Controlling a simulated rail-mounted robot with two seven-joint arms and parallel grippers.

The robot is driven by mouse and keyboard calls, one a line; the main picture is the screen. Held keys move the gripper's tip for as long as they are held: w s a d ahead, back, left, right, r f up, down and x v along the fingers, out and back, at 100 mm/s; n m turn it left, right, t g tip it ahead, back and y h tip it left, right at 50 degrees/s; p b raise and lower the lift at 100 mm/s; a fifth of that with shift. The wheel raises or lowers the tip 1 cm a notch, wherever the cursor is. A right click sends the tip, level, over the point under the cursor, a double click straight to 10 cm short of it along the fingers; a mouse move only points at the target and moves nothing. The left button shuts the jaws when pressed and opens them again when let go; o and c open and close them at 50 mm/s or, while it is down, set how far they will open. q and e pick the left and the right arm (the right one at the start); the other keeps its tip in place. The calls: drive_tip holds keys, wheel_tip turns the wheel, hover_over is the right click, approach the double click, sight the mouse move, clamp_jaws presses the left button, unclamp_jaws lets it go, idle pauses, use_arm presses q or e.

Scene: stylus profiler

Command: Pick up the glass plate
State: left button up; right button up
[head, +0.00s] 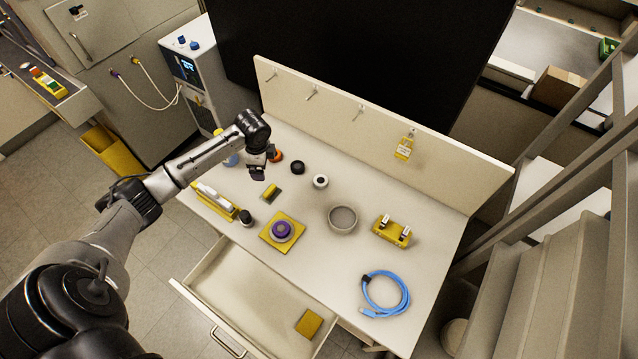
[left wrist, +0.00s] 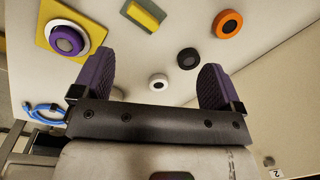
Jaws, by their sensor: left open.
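I cannot pick out a glass plate for certain. Whether that strip is glass I cannot tell. My left gripper (head: 257,174) is above the back left part of the bench, behind this block in the head view. In the left wrist view its two purple-padded fingers (left wrist: 154,64) are wide apart with nothing between them. My right gripper is not in view.
Nearby are an orange ring (left wrist: 228,23), a black knob (head: 297,167) and a white knob (head: 320,181). A yellow square with a purple disc (head: 282,231), a grey bowl (head: 343,219), a yellow holder (head: 392,231) and a blue cable (head: 384,295) stand farther off. The front drawer (head: 240,297) is open.

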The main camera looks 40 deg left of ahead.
use_arm(q)
drive_tip(key=m, duration=0.2)
drive_tip(key=m+h+b, duration=0.1)
drive_tip(key=m, duration=0.3)
approach(269, 190)
drive_tip(key=f, duration=0.5)
drive_tip(key=shift+w+a+f, duration=0.1)
drive_tip(key=shift+w, duration=0.15)
drive_tip(key=shift+f+b, duration=0.4)
drive_tip(key=shift+f, duration=2.2)
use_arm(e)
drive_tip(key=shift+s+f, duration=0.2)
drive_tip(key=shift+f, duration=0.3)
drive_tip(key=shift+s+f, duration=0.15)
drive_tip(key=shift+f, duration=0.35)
use_arm(q)
drive_tip(key=shift+c, duration=0.2)
drive_tip(key=c, duration=0.7)
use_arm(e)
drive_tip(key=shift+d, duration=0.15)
